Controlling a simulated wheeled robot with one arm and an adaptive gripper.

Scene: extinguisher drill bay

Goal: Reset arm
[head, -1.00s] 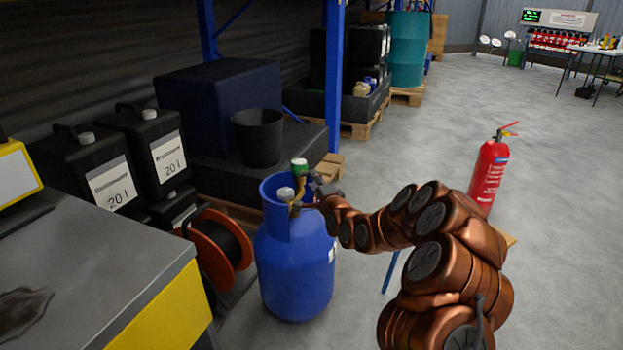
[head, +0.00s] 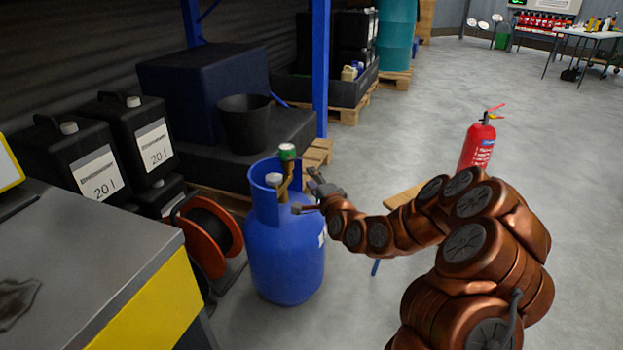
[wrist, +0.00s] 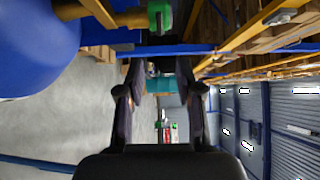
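My gripper (head: 304,191) is just right of the blue gas cylinder's (head: 287,255) collar and brass valve. Its two fingers are spread with nothing between them. The cylinder stands upright on the floor; its valve carries a green knob (head: 287,151). In the wrist view, my gripper (wrist: 161,78) shows a clear gap between the fingers. There the green knob (wrist: 159,18) and brass valve are at the top, beyond the fingers, and the blue cylinder (wrist: 35,45) fills the upper left. My copper arm reaches in from the lower right.
A red extinguisher (head: 477,147) stands at the right near a wooden piece (head: 402,196). A cable reel (head: 212,238) and black canisters (head: 140,140) are left of the cylinder. A grey-topped bench (head: 110,245) is at the lower left.

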